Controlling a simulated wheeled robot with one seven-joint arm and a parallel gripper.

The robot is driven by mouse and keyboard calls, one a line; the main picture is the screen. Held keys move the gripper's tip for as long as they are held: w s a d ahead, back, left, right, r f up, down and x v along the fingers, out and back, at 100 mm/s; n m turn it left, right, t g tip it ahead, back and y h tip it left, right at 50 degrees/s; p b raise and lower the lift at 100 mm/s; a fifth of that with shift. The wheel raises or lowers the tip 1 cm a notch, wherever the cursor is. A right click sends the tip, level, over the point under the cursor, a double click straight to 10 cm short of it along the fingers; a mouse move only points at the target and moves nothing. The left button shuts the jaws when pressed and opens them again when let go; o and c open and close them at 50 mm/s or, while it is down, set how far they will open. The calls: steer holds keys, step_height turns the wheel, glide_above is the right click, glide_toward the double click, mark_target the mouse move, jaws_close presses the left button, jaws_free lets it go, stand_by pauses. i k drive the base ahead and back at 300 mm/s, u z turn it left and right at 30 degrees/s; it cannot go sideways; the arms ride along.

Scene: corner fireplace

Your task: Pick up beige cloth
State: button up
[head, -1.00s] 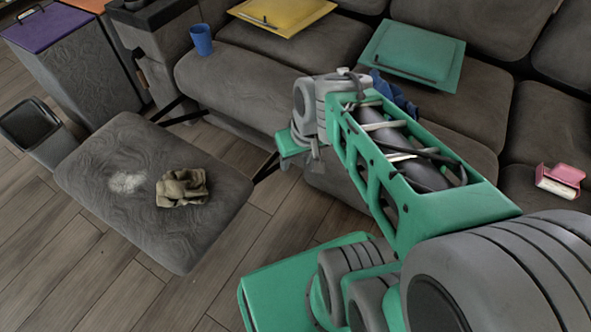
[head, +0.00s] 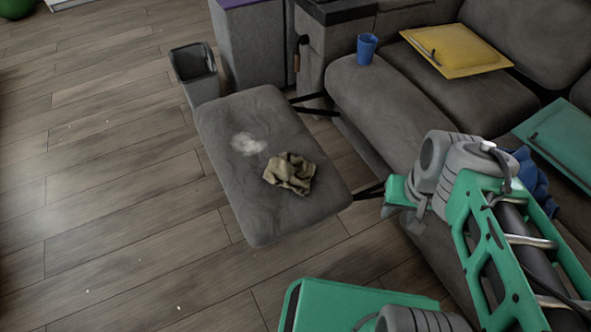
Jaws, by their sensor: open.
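The beige cloth (head: 290,173) lies crumpled on the grey cushioned footrest (head: 258,215), right of its middle, beside a pale whitish patch (head: 248,144). Nothing touches the cloth from above. My green and grey arm comes in from the lower right, and its joint is to the right of the footrest, apart from the cloth. My gripper's fingers do not show in the head view.
A grey sofa (head: 380,85) stands at the right, with a blue cup (head: 366,48), a yellow folder (head: 455,52), a green folder (head: 562,140) and a blue cloth (head: 533,182). A dark bin (head: 195,75) stands behind the footrest. Wooden floor (head: 110,190) is clear at the left.

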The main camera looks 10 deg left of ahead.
mark_target(286, 171)
steer(key=u, duration=2.4)
steer(key=k, duration=0.4)
